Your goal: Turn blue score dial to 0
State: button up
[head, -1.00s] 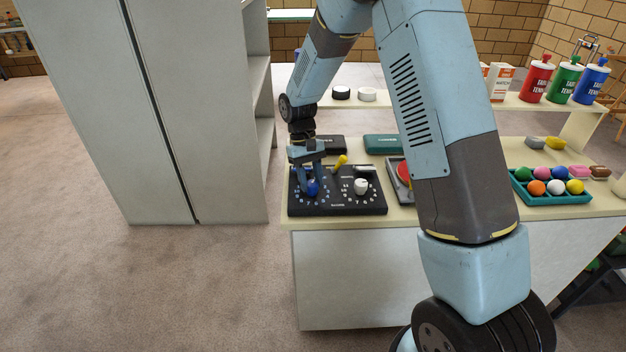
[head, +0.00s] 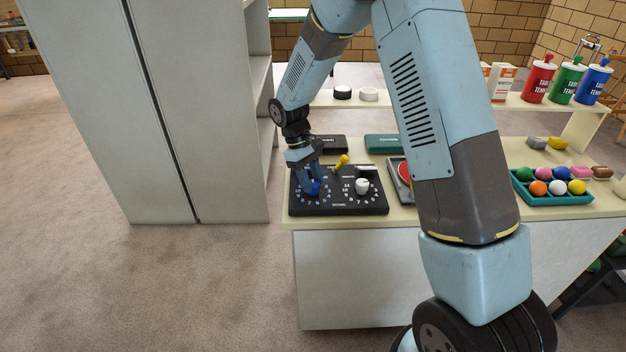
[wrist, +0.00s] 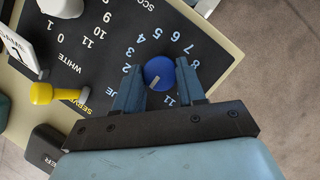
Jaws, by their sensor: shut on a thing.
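The blue score dial (wrist: 159,73) is a round knob on the black scoreboard (head: 336,209), with numerals around it. My gripper (wrist: 159,80) is shut on the dial, one finger on each side. The dial's pale pointer mark faces the lower left in the wrist view, between the left finger and the numeral 11. Numerals 2 to 8 show around the far side; 0 and 1 are not readable near the left finger and palm. In the head view the dial (head: 314,188) is partly covered by my fingers.
The white dial (head: 362,186) and a yellow knobbed piece (head: 342,160) are on the scoreboard to the right. A ball tray (head: 553,199) stands farther right on the table. A tall grey cabinet (head: 150,110) stands close on the left.

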jog(key=o, duration=1.1)
jog(key=shift+c, duration=0.2)
jog(key=v, duration=1.3)
jog(key=shift+r, duration=0.35)
